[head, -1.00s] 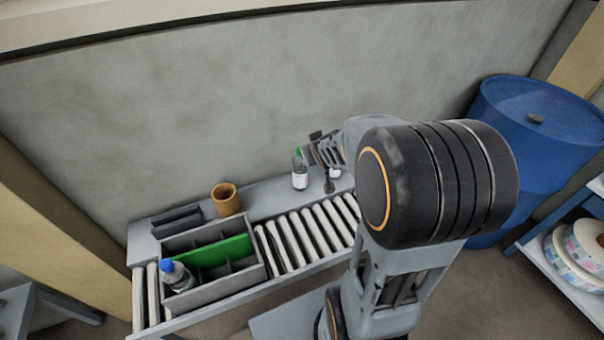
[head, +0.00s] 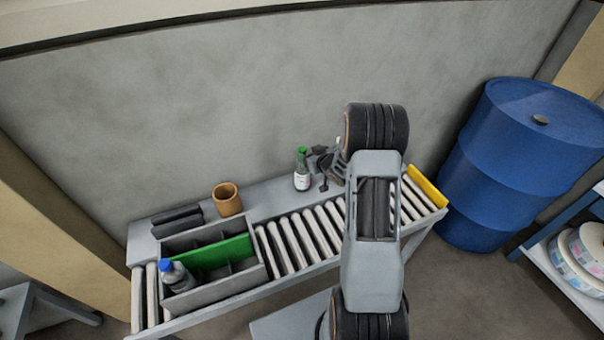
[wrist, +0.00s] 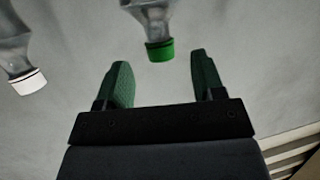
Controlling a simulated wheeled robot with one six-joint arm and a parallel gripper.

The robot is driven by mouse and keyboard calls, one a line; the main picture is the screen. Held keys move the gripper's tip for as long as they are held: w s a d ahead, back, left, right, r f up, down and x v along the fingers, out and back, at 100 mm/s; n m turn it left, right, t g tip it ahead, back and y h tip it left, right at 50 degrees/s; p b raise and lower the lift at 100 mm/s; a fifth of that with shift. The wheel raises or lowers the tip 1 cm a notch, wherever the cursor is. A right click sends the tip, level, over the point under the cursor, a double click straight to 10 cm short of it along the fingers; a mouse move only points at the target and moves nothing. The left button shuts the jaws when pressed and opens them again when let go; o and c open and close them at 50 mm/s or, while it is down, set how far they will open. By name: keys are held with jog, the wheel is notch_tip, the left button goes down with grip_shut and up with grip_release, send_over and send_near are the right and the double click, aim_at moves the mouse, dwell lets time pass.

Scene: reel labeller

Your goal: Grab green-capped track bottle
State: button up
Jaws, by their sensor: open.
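The green-capped bottle (head: 302,178), clear with a white label, stands upright on the grey ledge at the back of the conveyor. In the wrist view its neck and green cap (wrist: 160,50) show at the top centre, just beyond my fingertips and lined up with the gap between them. My gripper (wrist: 160,76) is open and empty, its two green fingers apart. In the head view my gripper (head: 322,166) is just right of the bottle. A white-capped bottle (wrist: 15,50) shows at the left of the wrist view; in the head view my arm hides it.
A grey divided crate (head: 215,285) with a green divider and a blue-capped bottle (head: 176,276) sits on the roller conveyor (head: 300,240). A brown cup (head: 227,200) stands on the ledge. The wall is close behind. A blue drum (head: 530,165) stands right.

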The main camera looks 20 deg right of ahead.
aim_at(300, 149)
jog(key=shift+p+x, duration=0.35)
jog(key=shift+x, duration=2.85)
jog(key=shift+r, duration=0.1)
jog(key=shift+c, duration=0.3)
grip_shut()
jog(key=shift+w+r, duration=0.1)
